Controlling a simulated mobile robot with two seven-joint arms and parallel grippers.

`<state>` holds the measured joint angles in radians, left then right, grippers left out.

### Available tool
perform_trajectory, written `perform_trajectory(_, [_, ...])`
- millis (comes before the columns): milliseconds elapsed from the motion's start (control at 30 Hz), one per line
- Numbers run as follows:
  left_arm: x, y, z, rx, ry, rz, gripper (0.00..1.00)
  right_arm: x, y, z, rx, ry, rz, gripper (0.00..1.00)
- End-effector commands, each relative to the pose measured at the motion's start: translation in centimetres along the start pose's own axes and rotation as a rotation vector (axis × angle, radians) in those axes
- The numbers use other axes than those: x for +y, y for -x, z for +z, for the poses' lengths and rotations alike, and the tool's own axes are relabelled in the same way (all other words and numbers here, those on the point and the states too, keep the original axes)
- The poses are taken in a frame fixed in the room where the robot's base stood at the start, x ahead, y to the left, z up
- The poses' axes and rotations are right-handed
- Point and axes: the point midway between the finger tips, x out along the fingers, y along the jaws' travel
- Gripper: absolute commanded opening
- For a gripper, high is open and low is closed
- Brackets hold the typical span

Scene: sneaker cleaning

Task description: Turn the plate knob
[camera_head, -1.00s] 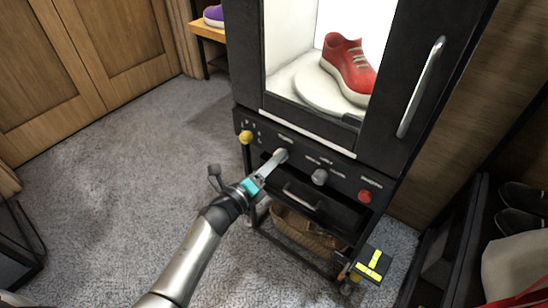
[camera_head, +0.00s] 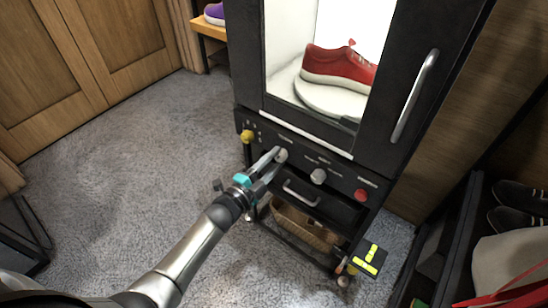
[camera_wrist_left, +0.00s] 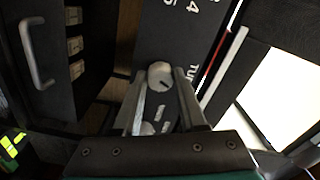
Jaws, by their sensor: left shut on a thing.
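The plate knob (camera_head: 282,155) is a small light grey knob on the black cabinet's front panel, left of a similar grey knob (camera_head: 319,177). My left gripper (camera_head: 275,162) reaches it from the lower left, with one finger on each side. In the left wrist view the knob (camera_wrist_left: 160,75), with a dark pointer mark, sits between the tips of my left fingers (camera_wrist_left: 158,85), which are shut on it. Inside the lit cabinet a red sneaker (camera_head: 340,67) with a white sole stands side-on on a round white plate (camera_head: 318,97). My right gripper is out of view.
A yellow knob (camera_head: 247,136) and a red button (camera_head: 361,195) are on the same panel. Below are an open black drawer (camera_head: 325,205) and a wicker basket (camera_head: 300,227). The cabinet door handle (camera_head: 415,95) stands out at right. Carpet (camera_head: 120,180) at left is clear.

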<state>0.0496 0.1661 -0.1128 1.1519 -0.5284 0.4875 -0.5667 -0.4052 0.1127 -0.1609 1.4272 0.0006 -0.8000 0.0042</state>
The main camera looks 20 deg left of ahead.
Motion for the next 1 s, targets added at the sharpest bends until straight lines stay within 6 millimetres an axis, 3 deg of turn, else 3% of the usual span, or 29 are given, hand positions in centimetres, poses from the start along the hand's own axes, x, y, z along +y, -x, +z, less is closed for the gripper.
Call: perform_trajectory(1000, [0.2, 0.0, -0.1, 0.001, 0.949, 0.002, 0.0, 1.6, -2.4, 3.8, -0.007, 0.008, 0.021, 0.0])
